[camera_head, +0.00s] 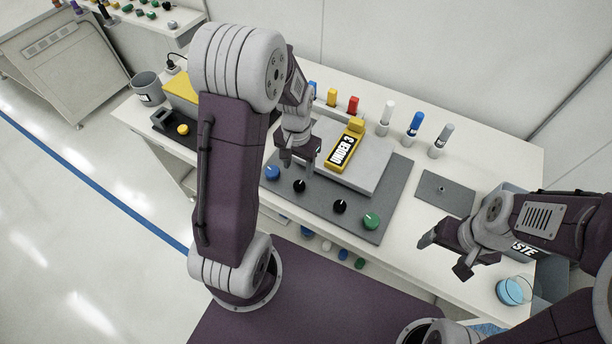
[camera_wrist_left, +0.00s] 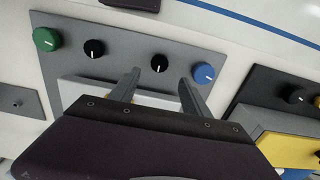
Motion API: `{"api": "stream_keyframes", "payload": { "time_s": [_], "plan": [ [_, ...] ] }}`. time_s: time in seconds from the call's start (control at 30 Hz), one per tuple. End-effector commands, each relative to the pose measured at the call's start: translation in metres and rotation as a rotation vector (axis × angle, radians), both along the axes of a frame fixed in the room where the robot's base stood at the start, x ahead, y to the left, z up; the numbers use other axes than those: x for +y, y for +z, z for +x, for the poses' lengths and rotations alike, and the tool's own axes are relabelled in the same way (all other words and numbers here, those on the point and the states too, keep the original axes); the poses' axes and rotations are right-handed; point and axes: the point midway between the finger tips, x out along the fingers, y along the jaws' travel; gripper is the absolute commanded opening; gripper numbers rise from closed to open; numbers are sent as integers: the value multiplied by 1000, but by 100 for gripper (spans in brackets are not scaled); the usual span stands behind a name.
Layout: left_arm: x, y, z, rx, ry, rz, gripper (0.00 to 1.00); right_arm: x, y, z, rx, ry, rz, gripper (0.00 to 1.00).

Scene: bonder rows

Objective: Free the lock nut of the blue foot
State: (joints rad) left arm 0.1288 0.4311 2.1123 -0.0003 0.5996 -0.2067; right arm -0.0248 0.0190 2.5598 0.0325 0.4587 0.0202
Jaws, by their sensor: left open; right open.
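The blue knob (camera_head: 272,173), with a white pointer line, sits at the front left corner of a grey plate (camera_head: 325,204). It also shows in the left wrist view (camera_wrist_left: 203,74). I cannot make out a separate lock nut. My left gripper (camera_head: 300,160) is open and empty over the left part of the plate, behind the front row of knobs. In the left wrist view its two fingers (camera_wrist_left: 159,76) point toward a black knob (camera_wrist_left: 159,63), with the blue knob just right of the right fingertip. My right gripper (camera_head: 447,256) is open and empty at the right, over the table.
The front row also holds black knobs (camera_head: 340,206) and a green knob (camera_head: 371,221). Several coloured pegs, such as a blue one (camera_head: 415,124), stand behind. A beaker with blue liquid (camera_head: 513,291) is at right.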

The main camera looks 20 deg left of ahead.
Motion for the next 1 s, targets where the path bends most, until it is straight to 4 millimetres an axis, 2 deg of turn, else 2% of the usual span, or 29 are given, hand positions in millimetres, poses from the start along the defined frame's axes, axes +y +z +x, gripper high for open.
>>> {"api": "stream_keyframes", "payload": {
  "time_s": [0.17, 0.4, 0.53, 0.7, 0.9, 1.0],
  "plan": [
    [0, -13, -1, 4, 0, -1, 55, 0, -2, 0, 0, 0, 0, 78],
    [-1, -63, -2, 5, 0, -1, 55, 0, -2, 0, 0, 0, 0, 78],
    [-1, -82, -1, 2, 0, -1, 55, 0, -2, 0, 0, 0, 0, 78],
    [-1, -92, -1, -1, 0, 0, 55, 0, -1, 0, 0, 0, 0, 78],
    [-1, -92, 0, -2, 0, 0, 55, 0, -2, 0, 0, 0, 0, 78],
    [-1, -92, 0, -2, 0, 0, 28, 0, -2, 0, 0, 0, 0, 78]
  ]
}}
